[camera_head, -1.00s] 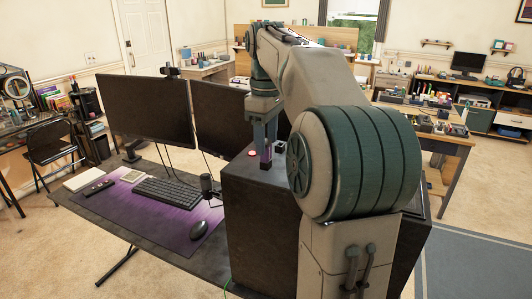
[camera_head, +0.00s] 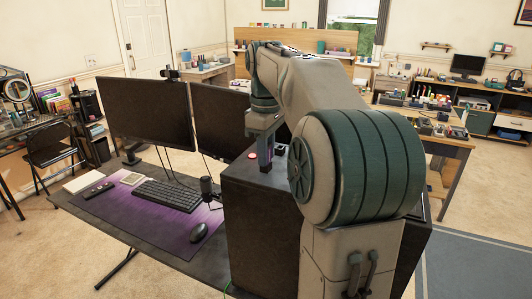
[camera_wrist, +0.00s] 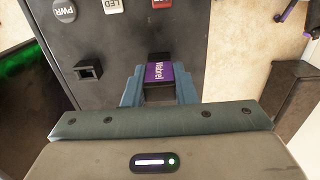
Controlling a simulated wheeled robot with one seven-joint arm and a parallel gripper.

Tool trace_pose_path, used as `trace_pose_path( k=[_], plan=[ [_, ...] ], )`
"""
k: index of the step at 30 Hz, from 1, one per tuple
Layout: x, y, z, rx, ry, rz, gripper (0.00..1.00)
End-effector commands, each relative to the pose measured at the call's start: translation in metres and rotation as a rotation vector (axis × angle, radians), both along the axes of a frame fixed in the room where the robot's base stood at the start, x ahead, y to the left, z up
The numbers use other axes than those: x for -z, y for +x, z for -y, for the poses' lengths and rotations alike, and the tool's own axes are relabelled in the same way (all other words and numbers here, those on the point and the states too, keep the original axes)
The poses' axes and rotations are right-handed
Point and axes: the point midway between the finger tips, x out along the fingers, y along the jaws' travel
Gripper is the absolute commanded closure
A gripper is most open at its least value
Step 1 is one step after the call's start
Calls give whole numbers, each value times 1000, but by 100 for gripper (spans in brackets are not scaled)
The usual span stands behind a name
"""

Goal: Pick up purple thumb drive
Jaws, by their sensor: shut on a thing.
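The purple thumb drive (camera_wrist: 158,73), with white lettering and a black end, sits between the fingers of my gripper (camera_wrist: 159,92) in the wrist view. My gripper is shut on it. In the head view, my gripper (camera_head: 265,152) points down at the top of the black computer tower (camera_head: 245,192), and a small patch of the purple drive (camera_head: 267,165) shows at its fingertips. The fingers cover the drive's sides. I cannot tell whether the drive still touches the tower's top.
The tower's top carries a PWR button (camera_wrist: 64,10), an LED switch (camera_wrist: 112,6) and a square port (camera_wrist: 88,72). Two monitors (camera_head: 150,112) stand behind. A keyboard (camera_head: 168,194), a mouse (camera_head: 199,232) and a microphone (camera_head: 207,187) lie or stand left of the tower.

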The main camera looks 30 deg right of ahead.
Motion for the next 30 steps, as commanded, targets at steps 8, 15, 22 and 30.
trace_pose_path(
  k=[8,15,22,30],
  plan=[
    [-19,1,0,-1,-1,3,98],
    [-53,21,-2,-6,2,1,98],
    [-79,61,-4,-4,2,1,98],
    [-100,96,-5,-3,1,1,98]
  ],
)
